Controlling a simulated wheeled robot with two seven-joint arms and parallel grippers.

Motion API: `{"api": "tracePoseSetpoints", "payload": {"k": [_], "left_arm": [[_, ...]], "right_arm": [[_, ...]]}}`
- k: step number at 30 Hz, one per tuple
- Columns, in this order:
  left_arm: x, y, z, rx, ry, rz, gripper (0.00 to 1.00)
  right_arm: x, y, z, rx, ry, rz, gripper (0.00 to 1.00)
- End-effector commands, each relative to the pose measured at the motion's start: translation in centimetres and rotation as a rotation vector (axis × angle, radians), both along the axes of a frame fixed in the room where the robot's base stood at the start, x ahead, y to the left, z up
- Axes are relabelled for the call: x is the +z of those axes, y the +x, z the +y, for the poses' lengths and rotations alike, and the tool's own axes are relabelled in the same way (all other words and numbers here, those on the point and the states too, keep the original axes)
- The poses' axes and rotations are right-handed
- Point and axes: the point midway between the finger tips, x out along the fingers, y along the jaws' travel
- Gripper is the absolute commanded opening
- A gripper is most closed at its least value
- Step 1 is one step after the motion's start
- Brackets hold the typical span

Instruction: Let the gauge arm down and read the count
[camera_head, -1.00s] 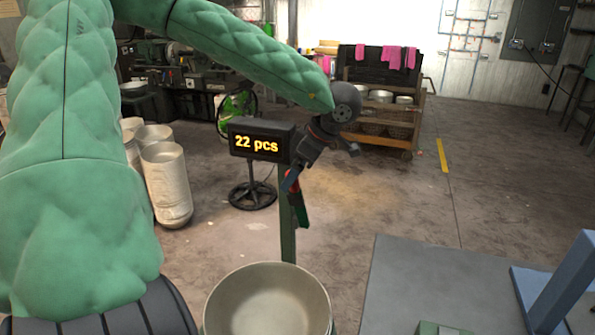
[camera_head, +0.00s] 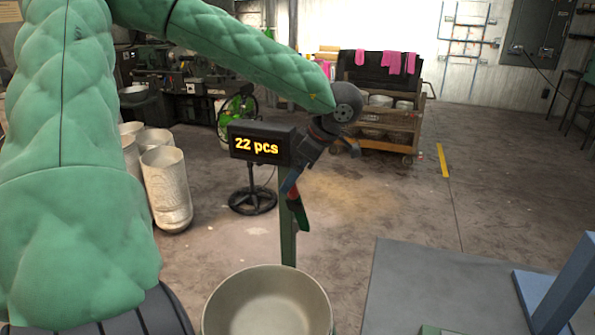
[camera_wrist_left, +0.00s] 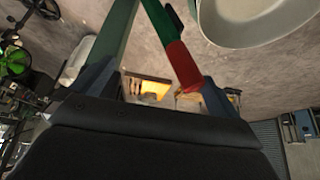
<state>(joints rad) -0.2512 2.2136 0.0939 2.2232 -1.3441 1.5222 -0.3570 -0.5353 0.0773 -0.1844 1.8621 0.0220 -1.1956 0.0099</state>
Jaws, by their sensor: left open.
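The lit count display (camera_head: 257,145) reads "22 pcs" in the head view, on top of a green post (camera_head: 288,245). The gauge arm, dark green (camera_head: 301,213) with a red grip (camera_head: 293,190), is beside the post, tilted steeply. Its green part points down, above a pale metal bowl (camera_head: 267,302). My left gripper (camera_head: 319,170) is open at the red grip. In the left wrist view the red grip (camera_wrist_left: 183,65) lies between the spread fingers (camera_wrist_left: 155,85), nearer the right one, and the bowl (camera_wrist_left: 250,18) shows at top right. My right gripper is not seen.
A grey tabletop (camera_head: 430,285) with a blue frame (camera_head: 565,280) is at lower right. A wooden cart (camera_head: 385,125) with pink cloths is behind, past open floor.

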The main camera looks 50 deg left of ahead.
Motion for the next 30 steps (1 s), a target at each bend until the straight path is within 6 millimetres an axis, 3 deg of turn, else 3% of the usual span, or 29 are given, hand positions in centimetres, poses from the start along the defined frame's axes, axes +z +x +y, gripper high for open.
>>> {"api": "tracePoseSetpoints", "payload": {"k": [8,30], "left_arm": [[0.3,0.1,-0.1,0.0,0.0,0.0,1.0],[7.6,2.0,-3.5,0.0,0.002,-0.001,1.0]], "right_arm": [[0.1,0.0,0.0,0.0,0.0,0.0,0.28],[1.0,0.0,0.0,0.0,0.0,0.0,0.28]]}}
